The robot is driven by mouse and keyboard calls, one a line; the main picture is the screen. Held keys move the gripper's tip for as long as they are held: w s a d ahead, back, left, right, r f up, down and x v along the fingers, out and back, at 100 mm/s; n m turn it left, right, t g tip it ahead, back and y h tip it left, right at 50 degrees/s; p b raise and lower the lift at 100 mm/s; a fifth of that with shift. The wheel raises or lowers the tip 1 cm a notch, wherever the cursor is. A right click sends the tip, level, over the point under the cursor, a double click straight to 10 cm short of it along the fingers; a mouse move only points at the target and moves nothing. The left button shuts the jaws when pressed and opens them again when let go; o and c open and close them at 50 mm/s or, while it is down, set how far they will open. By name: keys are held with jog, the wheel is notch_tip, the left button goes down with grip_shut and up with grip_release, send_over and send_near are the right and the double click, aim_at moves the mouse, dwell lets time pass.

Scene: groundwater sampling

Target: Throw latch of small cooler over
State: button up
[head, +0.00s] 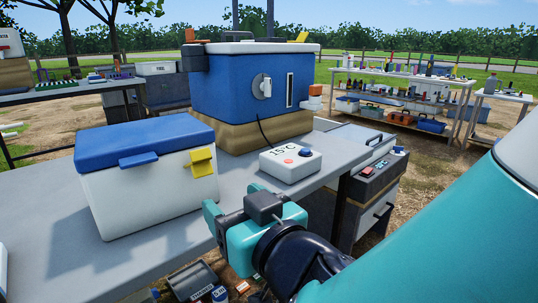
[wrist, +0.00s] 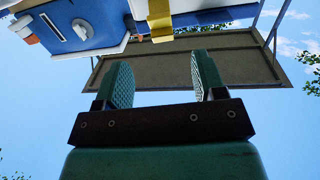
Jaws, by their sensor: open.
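The small cooler (head: 150,185) is a white box with a shut blue lid (head: 145,143), standing on the grey table. Its yellow latch (head: 202,162) is on the right-hand side, near the lid's edge. The latch also shows at the top of the wrist view (wrist: 160,22), beyond the fingers. My gripper (head: 237,213) is at the table's right edge, to the right of and lower than the latch. In the wrist view its two ridged green fingers (wrist: 163,75) are apart with nothing between them. They do not touch the latch.
A large blue cooler (head: 228,85) with a dial stands on a wooden base behind. A white box reading 15°C (head: 290,163) sits near the table edge, close to my gripper. Bare grey tabletop (head: 65,245) lies around the small cooler. Crates lie below the table.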

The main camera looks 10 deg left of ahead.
aim_at(204, 174)
jog(key=p+x, duration=0.5)
jog(key=x, duration=0.7)
jog(key=shift+w+d, duration=0.1)
jog(key=shift+w, duration=0.05)
jog(key=shift+c, duration=0.5)
jog(key=c, duration=0.8)
jog(key=f+b, duration=0.1)
jog(key=b, duration=0.2)
jog(key=shift+f+t+b, duration=0.15)
jog(key=shift+t+b, duration=0.15)
jog(key=shift+b, duration=0.1)
jog(key=shift+c, duration=0.2)
jog(key=t+y+b, duration=0.1)
jog(key=b, duration=0.6)
jog(key=shift+f+y+b, duration=0.3)
jog(key=shift+f, duration=0.05)
jog(key=shift+b, duration=0.95)
jog(key=shift+r+t, duration=0.3)
